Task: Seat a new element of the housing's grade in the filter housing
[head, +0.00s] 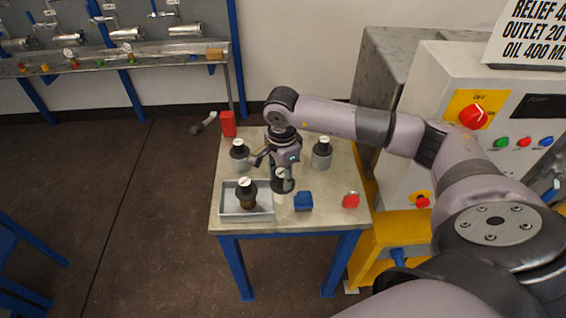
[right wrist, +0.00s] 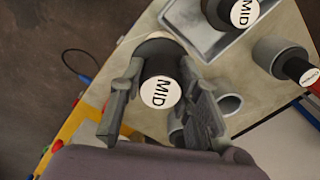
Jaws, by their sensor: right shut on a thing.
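My right gripper (head: 282,184) is shut on a filter element (head: 281,197) with a pale body and a dark cap. In the right wrist view, the held element's white label (right wrist: 160,92) reads MID, between the two fingers (right wrist: 160,105). It is upright, just right of the tray; I cannot tell whether it touches the table. A second element (head: 247,189), with a brown body and dark cap, stands in the tray (head: 230,211); its label (right wrist: 243,12) also reads MID. An open grey cylinder (right wrist: 230,104) shows beside a finger in the wrist view. My left gripper is not in view.
Grey vessels with dark tops stand at back left (head: 239,155) and right (head: 321,157) of the table (head: 290,221). A blue block (head: 303,201) and a red padlock (head: 351,201) lie at front right. A red block (head: 228,123) is at the back left corner. A control cabinet (head: 440,90) stands right.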

